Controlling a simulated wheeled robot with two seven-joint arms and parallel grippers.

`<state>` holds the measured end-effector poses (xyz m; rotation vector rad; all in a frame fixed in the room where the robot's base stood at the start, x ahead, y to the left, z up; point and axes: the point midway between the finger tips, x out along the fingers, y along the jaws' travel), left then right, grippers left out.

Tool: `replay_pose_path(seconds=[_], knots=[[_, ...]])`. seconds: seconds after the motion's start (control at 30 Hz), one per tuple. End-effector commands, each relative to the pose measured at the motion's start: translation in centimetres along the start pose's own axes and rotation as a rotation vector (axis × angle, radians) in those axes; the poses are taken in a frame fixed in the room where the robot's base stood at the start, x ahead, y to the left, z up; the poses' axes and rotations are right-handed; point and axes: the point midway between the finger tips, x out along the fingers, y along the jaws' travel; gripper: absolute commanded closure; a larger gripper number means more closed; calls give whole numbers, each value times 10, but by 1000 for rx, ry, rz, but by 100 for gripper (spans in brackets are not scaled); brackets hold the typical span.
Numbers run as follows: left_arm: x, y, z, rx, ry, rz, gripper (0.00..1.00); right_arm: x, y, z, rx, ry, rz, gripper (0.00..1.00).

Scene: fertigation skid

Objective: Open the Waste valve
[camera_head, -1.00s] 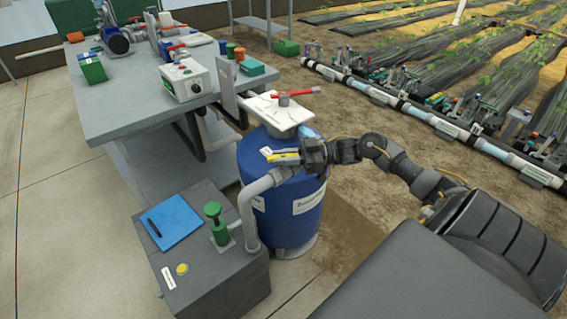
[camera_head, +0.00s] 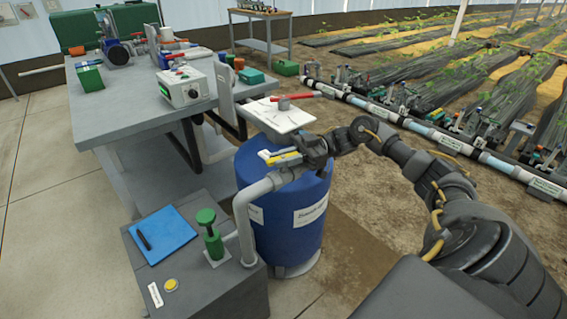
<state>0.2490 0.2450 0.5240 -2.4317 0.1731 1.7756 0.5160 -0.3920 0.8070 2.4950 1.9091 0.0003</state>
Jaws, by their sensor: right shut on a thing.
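My right gripper (camera_head: 298,155) reaches in from the right, over the side of the blue barrel (camera_head: 308,197). It is shut on a small yellow-and-blue handle (camera_head: 284,158) by the top of the bent grey pipe (camera_head: 245,205). The gripper hides much of this handle and its mount. A valve with a red lever (camera_head: 301,96) sits on a white plate (camera_head: 274,118) above the barrel, behind the gripper and apart from it. I cannot read which valve is marked Waste. My left gripper is out of view.
A grey box (camera_head: 232,292) at front left carries a green hand valve (camera_head: 209,226), a blue clipboard (camera_head: 163,236) and a yellow button (camera_head: 171,285). A grey bench (camera_head: 112,112) with a control box (camera_head: 186,87) stands behind. Soil right of the barrel is clear.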

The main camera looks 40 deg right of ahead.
Motion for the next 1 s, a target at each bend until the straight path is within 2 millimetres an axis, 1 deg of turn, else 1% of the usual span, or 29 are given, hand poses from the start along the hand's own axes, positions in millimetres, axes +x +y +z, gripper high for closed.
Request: replay_pose_path(seconds=[0.17, 0.47, 0.5, 0.6, 0.87, 1.0], knots=[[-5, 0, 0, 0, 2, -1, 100, 0, 0, -1, -2, 1, -5, 100], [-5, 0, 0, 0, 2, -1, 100, 0, 0, -1, -2, 1, -5, 100], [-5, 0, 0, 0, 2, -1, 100, 0, 0, -1, -2, 1, -5, 75], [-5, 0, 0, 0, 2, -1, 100, 0, 0, -1, -2, 1, -5, 62], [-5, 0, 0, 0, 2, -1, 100, 0, 0, 0, 0, 0, -6, 62], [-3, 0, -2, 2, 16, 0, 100, -8, 1, 1, -1, -1, -5, 62]])
